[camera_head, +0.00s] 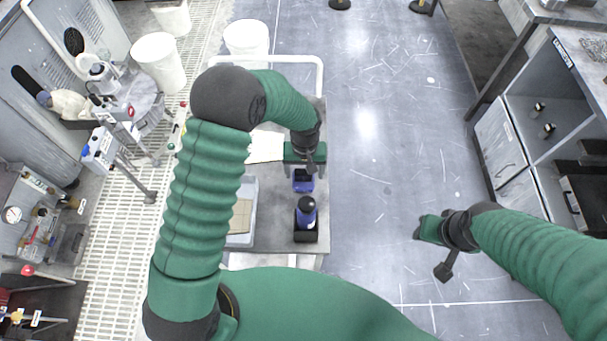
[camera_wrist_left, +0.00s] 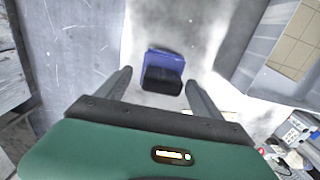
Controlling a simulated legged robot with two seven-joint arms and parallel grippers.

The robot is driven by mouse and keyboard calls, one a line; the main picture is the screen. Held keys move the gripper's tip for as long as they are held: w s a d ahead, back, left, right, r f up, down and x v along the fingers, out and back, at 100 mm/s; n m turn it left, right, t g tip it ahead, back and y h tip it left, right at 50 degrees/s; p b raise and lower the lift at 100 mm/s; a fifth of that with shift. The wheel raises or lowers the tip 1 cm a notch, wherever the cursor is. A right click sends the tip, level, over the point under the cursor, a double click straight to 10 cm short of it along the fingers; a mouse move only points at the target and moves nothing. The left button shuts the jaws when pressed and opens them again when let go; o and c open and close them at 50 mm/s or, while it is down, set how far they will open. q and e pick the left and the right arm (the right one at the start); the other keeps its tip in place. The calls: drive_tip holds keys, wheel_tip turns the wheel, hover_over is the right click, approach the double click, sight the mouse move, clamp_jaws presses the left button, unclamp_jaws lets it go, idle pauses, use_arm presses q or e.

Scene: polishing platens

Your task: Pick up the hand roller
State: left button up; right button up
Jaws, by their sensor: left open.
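A small blue-and-black tool (camera_head: 303,182), which looks like the hand roller, lies on the grey cart top. My left gripper (camera_head: 304,169) is over its far end, pointing down. In the left wrist view the tool (camera_wrist_left: 164,62) shows beyond my left gripper (camera_wrist_left: 158,78), between the lines of its two open fingers and apart from them. Its black part is nearer the gripper and its blue part farther. My right gripper (camera_head: 419,230) is out over the floor, away from the cart; its finger gap cannot be made out.
White buckets (camera_head: 246,36) stand beyond.

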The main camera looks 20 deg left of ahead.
use_arm(q)
drive_tip(key=shift+d+f, duration=0.3)
drive_tip(key=shift+f, duration=0.05)
drive_tip(key=shift+a, duration=0.5)
drive_tip(key=c, duration=0.4)
drive_tip(key=shift+a, duration=0.25)
drive_tip(key=c, duration=0.5)
drive_tip(key=shift+d, duration=0.35)
drive_tip(key=c, duration=0.7)
drive_tip(key=shift+d, duration=0.15)
clamp_jaws()
